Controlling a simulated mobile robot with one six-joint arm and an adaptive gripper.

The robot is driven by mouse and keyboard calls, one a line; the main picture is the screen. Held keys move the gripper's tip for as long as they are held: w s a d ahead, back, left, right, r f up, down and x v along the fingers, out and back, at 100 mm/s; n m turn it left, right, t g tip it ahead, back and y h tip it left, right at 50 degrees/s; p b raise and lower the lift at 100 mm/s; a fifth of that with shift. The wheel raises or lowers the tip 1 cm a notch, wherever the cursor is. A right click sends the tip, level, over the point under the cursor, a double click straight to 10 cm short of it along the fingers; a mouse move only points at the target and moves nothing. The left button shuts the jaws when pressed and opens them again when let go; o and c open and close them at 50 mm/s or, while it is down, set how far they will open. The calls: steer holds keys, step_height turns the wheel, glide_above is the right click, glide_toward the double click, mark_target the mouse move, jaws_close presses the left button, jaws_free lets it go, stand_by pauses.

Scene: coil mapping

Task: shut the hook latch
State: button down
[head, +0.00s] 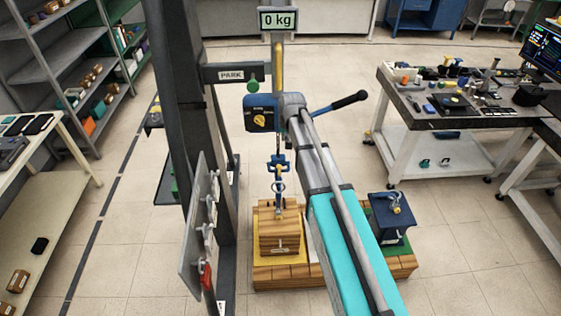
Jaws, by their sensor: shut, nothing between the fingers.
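A small blue hook (278,164) hangs on a chain below a blue lever hoist (261,114) with a yellow knob. Its latch is too small to tell open from shut. A metal ring (279,187) is directly under the hook, above a wooden block (279,236); I cannot tell whether the hook passes through it. My arm, with a teal sleeve, reaches up from the lower right to beside the hoist. My gripper is not visible; its end seems hidden behind the arm or hoist.
The hoist's black-handled lever (338,105) sticks out right. A display (278,20) above reads 0 kg. A dark post (181,130) with a PARK sign stands left. A cluttered workbench (400,100) stands farther right.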

mark_target(280, 165)
steer(key=shift+f, duration=0.15)
steer(key=b+x, duration=1.9)
steer(key=shift+f, duration=0.4)
stand_by(0.7)
steer(key=shift+a, duration=0.15)
stand_by(0.5)
steer(key=shift+s+a+f, duration=0.1)
steer(key=shift+s, duration=0.05)
steer(key=shift+b, duration=0.35)
